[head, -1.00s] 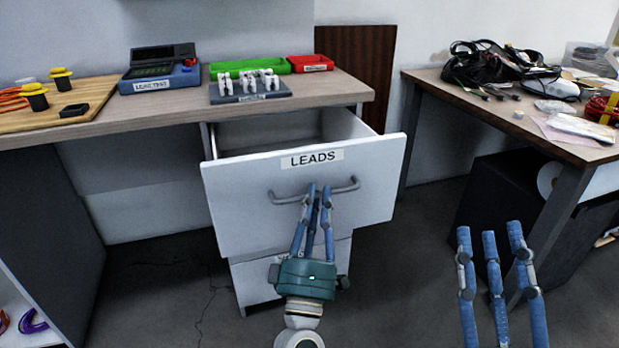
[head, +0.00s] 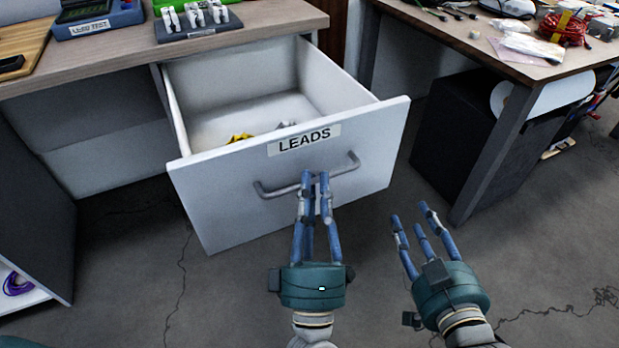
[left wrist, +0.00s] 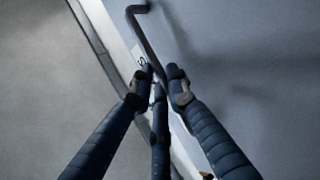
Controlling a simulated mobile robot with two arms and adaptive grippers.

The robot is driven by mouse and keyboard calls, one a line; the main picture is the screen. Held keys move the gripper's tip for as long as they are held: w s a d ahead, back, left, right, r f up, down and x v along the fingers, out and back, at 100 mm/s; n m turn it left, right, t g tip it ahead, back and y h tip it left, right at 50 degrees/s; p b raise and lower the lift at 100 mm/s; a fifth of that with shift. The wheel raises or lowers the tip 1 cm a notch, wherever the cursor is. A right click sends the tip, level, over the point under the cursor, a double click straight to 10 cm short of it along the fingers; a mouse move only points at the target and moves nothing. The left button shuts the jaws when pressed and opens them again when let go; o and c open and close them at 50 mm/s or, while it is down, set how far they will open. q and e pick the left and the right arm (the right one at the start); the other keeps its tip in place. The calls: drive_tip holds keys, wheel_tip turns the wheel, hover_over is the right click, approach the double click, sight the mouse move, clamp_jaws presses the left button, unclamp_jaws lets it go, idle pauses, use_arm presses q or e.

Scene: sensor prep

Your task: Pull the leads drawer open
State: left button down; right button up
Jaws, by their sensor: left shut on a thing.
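The white leads drawer (head: 225,200), with a "LEADS" label (head: 304,139), stands well out from the desk. Its inside shows, with a yellow item (head: 240,137) and a small grey item (head: 287,124) at the bottom. My left gripper (head: 314,180) is shut on the grey bar handle (head: 345,168) at its middle. The handle also shows in the left wrist view (left wrist: 147,38), running between the fingers. My right gripper (head: 408,222) is empty with its fingers apart, to the right of the drawer front and not touching it.
The desk top (head: 270,18) above holds a blue lead tester (head: 100,18) and a grey rack (head: 197,26). A second table (head: 480,48) with cables and a black cabinet (head: 440,125) stand at the right. The floor in front of the drawer is clear.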

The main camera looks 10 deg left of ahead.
use_arm(q)
drive_tip(key=c, duration=1.7)
unclamp_jaws()
drive_tip(key=shift+o, duration=0.2)
drive_tip(key=v, duration=1.2)
drive_tip(key=shift+s, duration=0.1)
